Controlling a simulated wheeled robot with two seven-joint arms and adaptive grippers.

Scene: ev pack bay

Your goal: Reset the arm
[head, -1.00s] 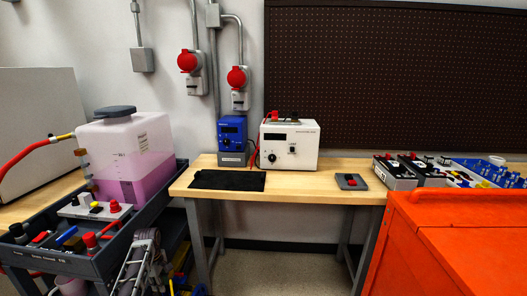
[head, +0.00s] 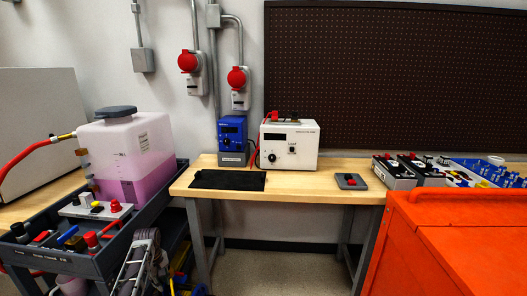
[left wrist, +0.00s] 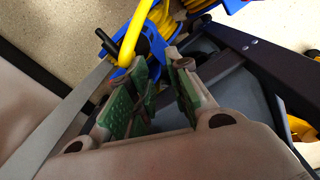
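My left gripper (left wrist: 158,75) shows in the left wrist view with its two green-padded fingers apart and no object between them. It points down past a dark frame bar toward a yellow hose and blue parts near the floor. In the head view it seems to be the pale, partly hidden shape (head: 136,266) at the lower left, beside the dark cart; its fingers cannot be made out there. My right gripper is in neither view.
A dark cart (head: 70,264) carries a tank of pink liquid (head: 128,158). A wooden bench (head: 300,184) holds a white power unit (head: 303,155), a blue unit (head: 231,129) and a black mat (head: 228,180). An orange cabinet (head: 455,240) stands at right. Floor under the bench is open.

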